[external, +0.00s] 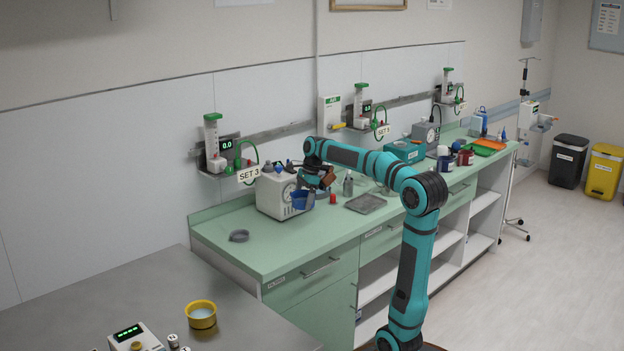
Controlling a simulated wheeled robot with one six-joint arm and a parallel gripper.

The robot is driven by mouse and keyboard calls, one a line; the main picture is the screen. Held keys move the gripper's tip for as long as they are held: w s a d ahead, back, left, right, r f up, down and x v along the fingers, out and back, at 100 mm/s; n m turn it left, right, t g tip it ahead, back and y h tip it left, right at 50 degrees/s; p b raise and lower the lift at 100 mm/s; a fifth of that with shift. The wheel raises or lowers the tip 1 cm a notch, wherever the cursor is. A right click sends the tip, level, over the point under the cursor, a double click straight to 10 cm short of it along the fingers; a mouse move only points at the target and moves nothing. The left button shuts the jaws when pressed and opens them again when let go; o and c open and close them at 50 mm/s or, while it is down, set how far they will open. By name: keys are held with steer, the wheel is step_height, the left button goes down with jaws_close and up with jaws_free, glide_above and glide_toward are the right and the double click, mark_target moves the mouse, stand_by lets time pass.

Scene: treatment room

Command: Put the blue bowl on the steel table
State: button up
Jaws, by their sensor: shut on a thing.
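The blue bowl (303,200) is at my gripper (313,190), in front of the white box-shaped device with a dial, over the green counter. My gripper is shut on the bowl. The bowl looks slightly tilted, and I cannot tell whether it touches the counter. The fingertips are small and partly hidden by the wrist. The steel table (240,309) is at the lower left, nearer the camera than the green counter. My arm reaches left across the counter from its base at the lower right.
On the steel table stand a yellow bowl (201,315) and a white device with a green display (134,337). The green counter (262,258) holds a grey ring (239,236), the dial device (274,196), a red cap (333,198) and a grey tray (366,204). The steel table's right part is clear.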

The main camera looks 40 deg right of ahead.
steer(key=w+a+r+n, duration=0.15)
steer(key=w+a, duration=0.35)
steer(key=a, duration=0.8)
steer(key=w+a+n+g, duration=0.15)
steer(key=w+a, duration=0.25)
steer(key=a, duration=0.9)
steer(key=w+a+r+n, duration=0.15)
steer(key=w+a, duration=0.35)
steer(key=a, duration=0.8)
steer(key=n, duration=0.4)
glide_above(125, 315)
step_height(125, 315, down, 10)
steer(key=shift+g, duration=0.35)
steer(key=shift+w+d+f, duration=0.1)
steer(key=shift+d+f, duration=0.05)
steer(key=shift+f, duration=1.5)
steer(key=shift+w+d+f, duration=0.1)
steer(key=shift+d+f, duration=0.05)
steer(key=shift+f, duration=1.45)
steer(key=shift+w+d+f, duration=0.1)
steer(key=shift+d+f, duration=0.05)
steer(key=shift+f, duration=1.5)
steer(key=shift+f, duration=0.15)
steer(key=o, duration=0.7)
